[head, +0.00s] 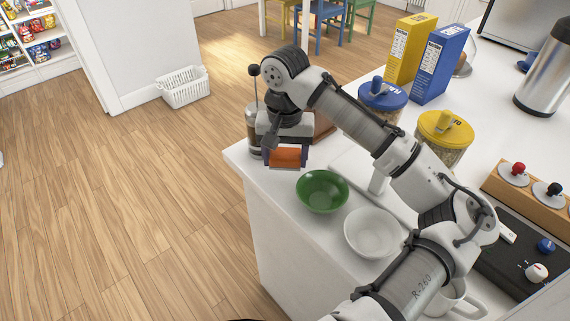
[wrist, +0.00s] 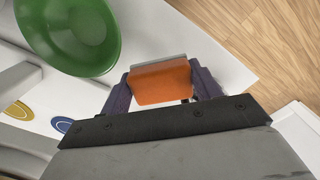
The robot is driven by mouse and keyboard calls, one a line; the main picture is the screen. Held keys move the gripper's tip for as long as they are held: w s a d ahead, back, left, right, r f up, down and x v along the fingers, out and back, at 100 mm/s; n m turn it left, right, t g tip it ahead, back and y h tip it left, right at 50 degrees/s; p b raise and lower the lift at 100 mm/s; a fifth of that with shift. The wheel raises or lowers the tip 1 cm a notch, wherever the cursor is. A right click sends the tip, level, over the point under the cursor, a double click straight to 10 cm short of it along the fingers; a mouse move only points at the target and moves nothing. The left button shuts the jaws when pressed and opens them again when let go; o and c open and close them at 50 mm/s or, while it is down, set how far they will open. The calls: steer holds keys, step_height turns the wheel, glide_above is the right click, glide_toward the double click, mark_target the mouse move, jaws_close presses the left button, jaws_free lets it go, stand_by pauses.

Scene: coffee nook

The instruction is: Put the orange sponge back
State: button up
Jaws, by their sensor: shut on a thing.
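The orange sponge (head: 286,156) is a small block held at the end of my arm, over the far left end of the white counter. My gripper (head: 285,155) is shut on it, with one dark finger at each side. In the wrist view the sponge (wrist: 162,84) sits between the two dark purple fingers of my gripper (wrist: 163,88), with a greyish layer along its far edge. Whether the sponge touches the counter below cannot be told.
A green bowl (head: 322,190) and a white bowl (head: 372,232) stand just nearer than the sponge. A glass press (head: 252,125) is partly hidden behind my gripper. Lidded jars (head: 444,128) and cereal boxes (head: 440,65) stand to the right. The counter's left edge is close.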

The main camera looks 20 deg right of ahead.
mark_target(285, 167)
steer(key=shift+f, duration=1.75)
steer(key=shift+f, duration=0.1)
steer(key=o, duration=1)
steer(key=shift+o, duration=0.2)
step_height(285, 167, up, 12)
steer(key=shift+r+b, duration=0.15)
steer(key=shift+b, duration=0.55)
